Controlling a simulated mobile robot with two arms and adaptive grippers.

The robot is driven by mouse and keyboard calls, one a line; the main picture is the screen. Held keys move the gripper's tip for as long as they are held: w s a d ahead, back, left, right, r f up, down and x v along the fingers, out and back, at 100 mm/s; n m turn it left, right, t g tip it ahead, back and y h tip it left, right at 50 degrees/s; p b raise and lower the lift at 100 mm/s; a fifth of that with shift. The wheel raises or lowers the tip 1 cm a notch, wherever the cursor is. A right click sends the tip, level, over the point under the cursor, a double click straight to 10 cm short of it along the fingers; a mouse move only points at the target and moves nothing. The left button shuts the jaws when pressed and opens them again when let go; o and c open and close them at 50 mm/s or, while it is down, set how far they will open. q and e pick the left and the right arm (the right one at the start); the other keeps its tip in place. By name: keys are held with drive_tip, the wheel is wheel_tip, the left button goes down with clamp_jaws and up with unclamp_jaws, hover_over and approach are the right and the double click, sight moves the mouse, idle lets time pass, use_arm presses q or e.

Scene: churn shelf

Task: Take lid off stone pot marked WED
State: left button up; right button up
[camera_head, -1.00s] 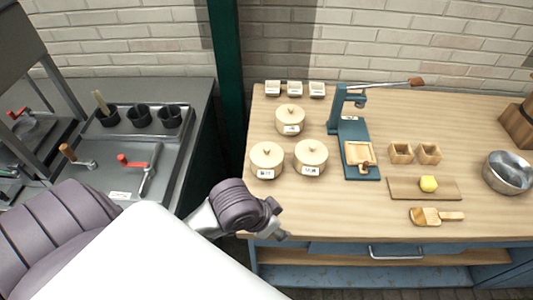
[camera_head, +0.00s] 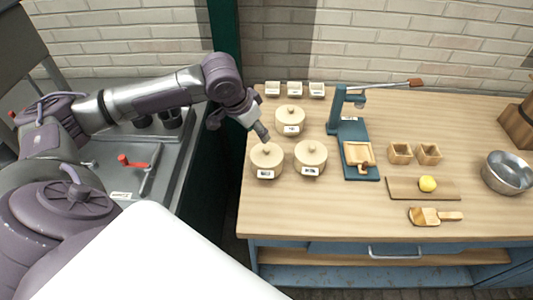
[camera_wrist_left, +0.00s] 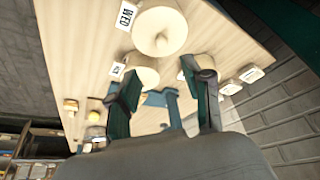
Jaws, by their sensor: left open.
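The stone pot marked WED (camera_wrist_left: 160,22) shows at the top of the left wrist view, its label readable and its round lid with a small knob (camera_wrist_left: 161,38) on it. In the head view it matches the front-left pot (camera_head: 267,162), whose label is too small to read there. My left gripper (camera_head: 263,133) is above and just behind this pot, apart from the lid. In the left wrist view the fingers (camera_wrist_left: 160,82) are spread and nothing is between them. My right gripper is not in view.
Two similar lidded pots stand close by: one at front right (camera_head: 310,158), one behind (camera_head: 290,121). Small labelled tubs (camera_head: 294,89) line the back. A blue press (camera_head: 349,130) stands right of the pots. The bench's front strip is clear.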

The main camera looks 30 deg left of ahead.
use_arm(q)
hover_over(266, 149)
drive_tip(key=s, duration=0.2)
wheel_tip(266, 149, down, 5)
drive_tip(key=shift+w+r, duration=0.15)
drive_tip(key=x, duration=0.1)
drive_tip(key=p+x, duration=0.1)
drive_tip(key=x, duration=0.1)
drive_tip(key=p+x, duration=0.1)
drive_tip(key=x, duration=0.1)
drive_tip(key=shift+a, duration=0.3)
drive_tip(key=shift+f, duration=0.35)
clamp_jaws()
